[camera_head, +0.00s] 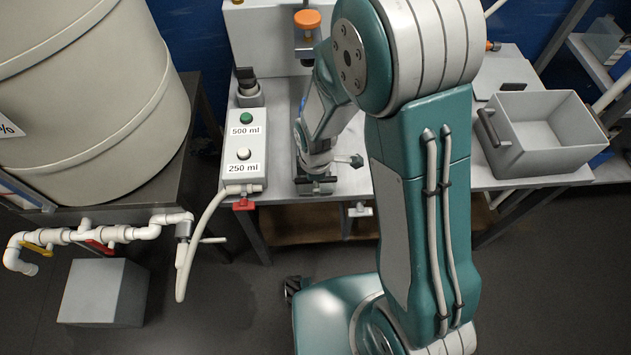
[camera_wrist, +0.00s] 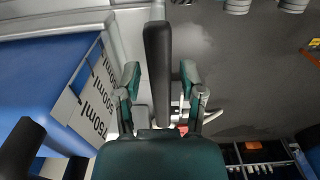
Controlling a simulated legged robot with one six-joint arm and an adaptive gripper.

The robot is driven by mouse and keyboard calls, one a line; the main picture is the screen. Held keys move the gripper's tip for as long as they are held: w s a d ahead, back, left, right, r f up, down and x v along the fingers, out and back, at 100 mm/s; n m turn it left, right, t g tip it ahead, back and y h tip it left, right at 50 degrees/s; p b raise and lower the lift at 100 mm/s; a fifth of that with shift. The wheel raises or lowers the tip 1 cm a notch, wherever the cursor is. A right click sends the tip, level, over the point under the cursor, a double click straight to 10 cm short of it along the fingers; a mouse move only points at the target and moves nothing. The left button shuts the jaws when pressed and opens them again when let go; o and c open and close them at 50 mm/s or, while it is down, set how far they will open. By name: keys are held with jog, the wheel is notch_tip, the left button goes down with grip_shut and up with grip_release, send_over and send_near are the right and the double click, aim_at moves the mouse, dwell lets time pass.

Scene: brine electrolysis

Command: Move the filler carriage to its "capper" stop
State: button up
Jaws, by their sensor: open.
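In the wrist view my gripper (camera_wrist: 160,76) is open. Its two teal-grey fingers stand on either side of a long black bar (camera_wrist: 157,60), with gaps visible on both sides. The bar looks like a handle; I cannot tell for certain that it belongs to the filler carriage. In the head view my gripper (camera_head: 317,163) is low over the bench's front edge, beside the control box with the 500 ml and 250 ml buttons (camera_head: 244,140). My arm hides much of the bench behind it, and no "capper" mark is readable.
An orange-topped fixture (camera_head: 307,20) stands at the back of the bench. A grey open bin (camera_head: 545,142) is at right. A large tank (camera_head: 90,90) and white piping (camera_head: 110,233) are at left. A white hose (camera_head: 193,245) hangs before the control box.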

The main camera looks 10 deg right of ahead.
jog(key=shift+f, duration=0.35)
grip_shut()
jog(key=shift+w, duration=0.1)
jog(key=w, duration=1.2)
jog(key=shift+d, duration=0.2)
grip_release()
jog(key=shift+s, duration=0.15)
